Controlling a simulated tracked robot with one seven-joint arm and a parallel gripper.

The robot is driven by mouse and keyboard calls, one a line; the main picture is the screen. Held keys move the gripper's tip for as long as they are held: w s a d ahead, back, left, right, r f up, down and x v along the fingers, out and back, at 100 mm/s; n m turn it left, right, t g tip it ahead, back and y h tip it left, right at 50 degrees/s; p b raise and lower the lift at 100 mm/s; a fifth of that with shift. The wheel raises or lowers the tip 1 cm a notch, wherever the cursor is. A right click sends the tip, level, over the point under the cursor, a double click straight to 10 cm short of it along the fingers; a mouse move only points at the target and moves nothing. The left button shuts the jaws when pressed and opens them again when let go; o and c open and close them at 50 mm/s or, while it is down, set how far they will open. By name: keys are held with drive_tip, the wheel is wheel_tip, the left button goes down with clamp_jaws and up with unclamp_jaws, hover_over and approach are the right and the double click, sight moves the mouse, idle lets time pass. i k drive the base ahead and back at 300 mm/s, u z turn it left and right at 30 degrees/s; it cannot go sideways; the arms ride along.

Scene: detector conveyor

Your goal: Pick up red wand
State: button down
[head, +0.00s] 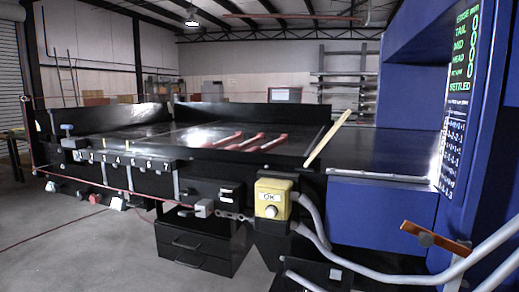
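Three slim red bars lie side by side, slanted, on the dark conveyor bed: a left red bar (222,139), a middle red bar (246,142) and a right red bar (274,143). I cannot tell which, if any, is the red wand. A short orange-brown bar (435,239) shows at the lower right, in front of the blue housing; I cannot tell what holds it up. My gripper is not in view.
A pale stick (327,138) leans up at the bed's right end. A yellow box (272,198) with a round knob sits on the conveyor's front. Grey tubes (385,272) cross the lower right. A blue housing (408,97) with a display stands right. Floor at left is open.

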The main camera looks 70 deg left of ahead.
sight(284, 137)
drive_tip(key=z, duration=0.5)
drive_tip(key=i, duration=0.15)
drive_tip(key=u, duration=2.85)
drive_tip(key=k, duration=0.9)
drive_tip(key=u, duration=0.2)
drive_tip(key=i, duration=0.9)
drive_tip(key=z, duration=0.05)
